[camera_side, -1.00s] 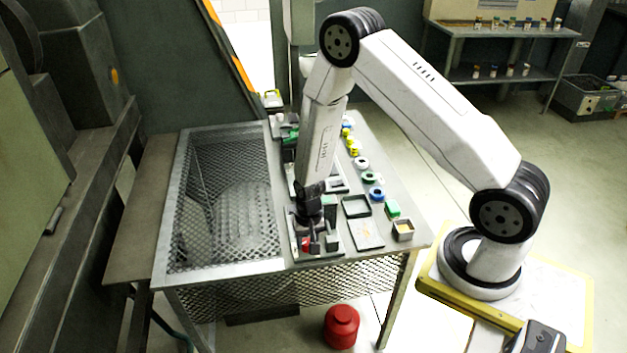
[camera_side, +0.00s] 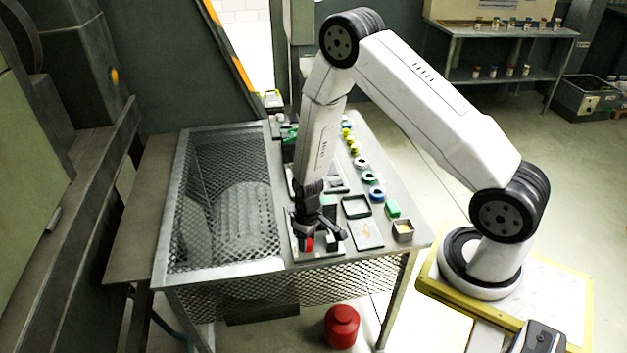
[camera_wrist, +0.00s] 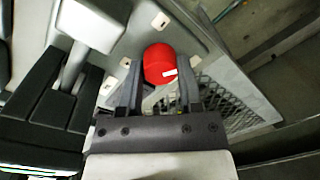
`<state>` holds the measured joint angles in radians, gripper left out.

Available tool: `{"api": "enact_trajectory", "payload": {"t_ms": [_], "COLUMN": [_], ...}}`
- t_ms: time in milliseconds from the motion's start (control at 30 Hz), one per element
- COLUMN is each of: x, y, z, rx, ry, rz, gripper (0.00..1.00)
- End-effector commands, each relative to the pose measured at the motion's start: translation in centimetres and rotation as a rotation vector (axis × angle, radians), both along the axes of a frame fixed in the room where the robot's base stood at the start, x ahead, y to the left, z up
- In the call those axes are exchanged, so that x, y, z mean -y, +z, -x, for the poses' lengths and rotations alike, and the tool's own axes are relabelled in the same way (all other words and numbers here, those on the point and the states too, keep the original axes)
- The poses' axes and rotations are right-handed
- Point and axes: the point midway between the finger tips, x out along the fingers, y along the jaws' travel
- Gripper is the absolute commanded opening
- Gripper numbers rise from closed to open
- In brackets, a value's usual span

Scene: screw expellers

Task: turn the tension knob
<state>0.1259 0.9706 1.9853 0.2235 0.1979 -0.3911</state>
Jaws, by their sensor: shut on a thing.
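The tension knob (camera_wrist: 160,66) is a red round cap with a small white mark. In the wrist view it sits between the two fingertips of my gripper (camera_wrist: 160,92), which is shut on it. In the side view the red knob (camera_side: 309,244) shows at the near end of the table, just below my gripper (camera_side: 308,232). The knob stands on a light plate (camera_wrist: 205,40) with small pale squares. The fingers hide the sides of the knob.
A dark block and a pale lever (camera_wrist: 92,25) stand left of the knob in the wrist view. A mesh-topped table (camera_side: 215,262) carries several small parts, including an open black frame (camera_side: 345,208) and a small box (camera_side: 403,226). A red canister (camera_side: 341,326) stands on the floor.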

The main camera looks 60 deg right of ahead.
Motion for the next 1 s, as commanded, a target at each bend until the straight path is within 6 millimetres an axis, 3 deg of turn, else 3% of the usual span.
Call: {"api": "enact_trajectory", "payload": {"t_ms": [467, 500, 600, 1000], "x": [-0.02, -0.02, -0.01, 0.01], "y": [0.03, 0.03, 0.03, 0.15], "z": [0.05, 0.05, 0.04, 0.0], "rx": [-0.002, -0.002, -0.001, 0.0], "ry": [0.021, 0.021, 0.02, 0.02], "rz": [-0.001, -0.001, -0.001, 0.0], "gripper": [0.0, 0.51, 0.8, 0.8]}}
